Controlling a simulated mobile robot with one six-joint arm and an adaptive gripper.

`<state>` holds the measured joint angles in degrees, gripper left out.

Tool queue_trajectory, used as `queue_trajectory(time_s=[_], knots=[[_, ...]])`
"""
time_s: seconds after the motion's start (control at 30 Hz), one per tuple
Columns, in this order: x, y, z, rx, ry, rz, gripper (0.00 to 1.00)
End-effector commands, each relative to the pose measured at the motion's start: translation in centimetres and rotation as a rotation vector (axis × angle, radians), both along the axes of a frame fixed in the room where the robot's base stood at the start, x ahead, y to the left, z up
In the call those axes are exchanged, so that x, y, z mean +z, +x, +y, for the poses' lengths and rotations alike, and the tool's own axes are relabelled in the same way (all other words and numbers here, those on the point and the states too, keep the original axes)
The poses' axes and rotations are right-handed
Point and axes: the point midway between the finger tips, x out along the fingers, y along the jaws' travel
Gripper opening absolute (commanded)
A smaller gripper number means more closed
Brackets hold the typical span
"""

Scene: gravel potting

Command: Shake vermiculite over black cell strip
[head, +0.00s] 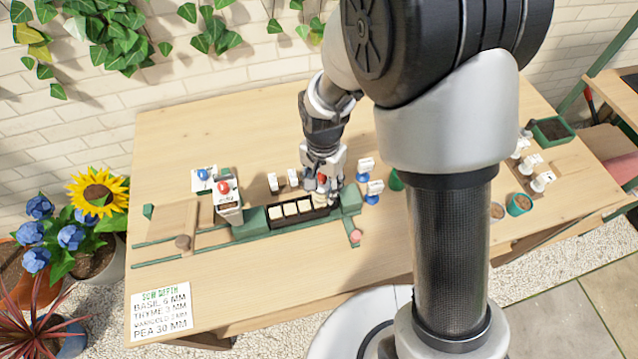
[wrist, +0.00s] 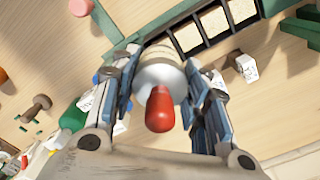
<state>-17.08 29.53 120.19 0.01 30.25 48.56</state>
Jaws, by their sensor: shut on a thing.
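My gripper (head: 323,185) is shut on a pale round shaker with a red knob; in the wrist view the shaker (wrist: 160,75) sits between the two fingers (wrist: 160,100), knob toward the camera. The black cell strip (head: 272,226) lies in a green holder on the table. Several of its cells show pale fill. My gripper is at the strip's right end and hides part of it. In the wrist view the strip (wrist: 205,46) runs just beyond the shaker. I cannot tell whether grains are falling.
A white box with a red knob (head: 226,190) stands left of the strip, with a blue-knobbed one (head: 203,178) behind. White-tagged blue pegs (head: 372,192) stand to the right. A sowing-depth card (head: 161,313) lies at the front left.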

Motion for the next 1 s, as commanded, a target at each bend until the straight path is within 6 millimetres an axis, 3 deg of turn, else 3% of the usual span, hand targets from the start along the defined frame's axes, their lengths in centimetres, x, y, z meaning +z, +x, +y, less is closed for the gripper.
queue_trajectory(time_s=[0.07, 0.37, 0.7, 1.0], knots=[[0.0, 0.1, -0.3, 0.000, 0.000, 0.000, 0.25], [0.0, -0.5, 1.9, 0.002, 0.000, 0.000, 0.25], [0.0, 0.1, -0.3, 0.000, 0.000, 0.000, 0.25], [0.0, -0.5, 1.9, 0.002, 0.000, 0.000, 0.25]])
